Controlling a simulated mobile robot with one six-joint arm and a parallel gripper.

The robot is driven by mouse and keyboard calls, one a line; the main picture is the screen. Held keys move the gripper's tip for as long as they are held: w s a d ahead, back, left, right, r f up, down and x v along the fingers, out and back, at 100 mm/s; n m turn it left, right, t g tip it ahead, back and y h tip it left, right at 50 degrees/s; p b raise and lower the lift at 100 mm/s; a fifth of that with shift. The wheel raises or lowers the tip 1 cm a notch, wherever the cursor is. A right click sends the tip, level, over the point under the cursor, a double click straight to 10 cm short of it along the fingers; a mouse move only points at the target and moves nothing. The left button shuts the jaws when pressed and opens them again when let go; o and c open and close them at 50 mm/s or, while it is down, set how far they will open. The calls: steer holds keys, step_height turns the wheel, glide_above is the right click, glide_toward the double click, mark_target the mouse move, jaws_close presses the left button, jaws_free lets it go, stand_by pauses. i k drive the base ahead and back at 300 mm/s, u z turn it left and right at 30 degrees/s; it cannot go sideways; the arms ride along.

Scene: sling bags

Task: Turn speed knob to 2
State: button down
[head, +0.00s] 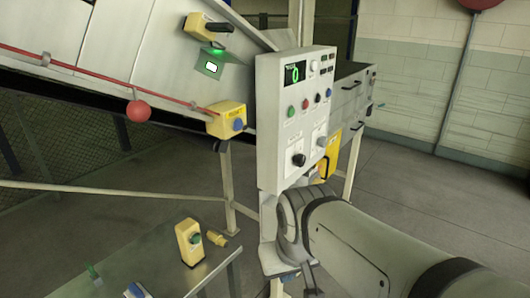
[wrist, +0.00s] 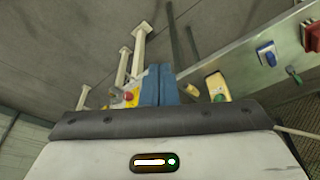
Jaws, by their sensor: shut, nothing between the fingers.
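The grey-white control panel (head: 268,130) stands upright in the middle of the head view. Its display (head: 295,73) shows a green 0. Low on its face are a black knob (head: 298,160) and a grey knob (head: 322,142). Their labels are too small to read, so I cannot tell which is the speed knob. My gripper (wrist: 159,72) shows blue fingers in the wrist view, shut and empty. No knob shows between or against them. In the head view my arm rises at the lower right below the panel, and the fingers cannot be made out.
Coloured buttons (head: 304,104) sit above the knobs. A sloping conveyor with a red cord and a yellow box (head: 227,120) lies left. A low metal table (head: 215,262) at the bottom left holds a yellow button box (head: 189,242). Open floor lies right of the panel.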

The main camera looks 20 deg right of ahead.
mark_target(299, 160)
steer(key=u, duration=2)
steer(key=k, duration=1.15)
steer(key=z, duration=1.4)
steer(key=i, duration=1)
steer(key=z, duration=0.05)
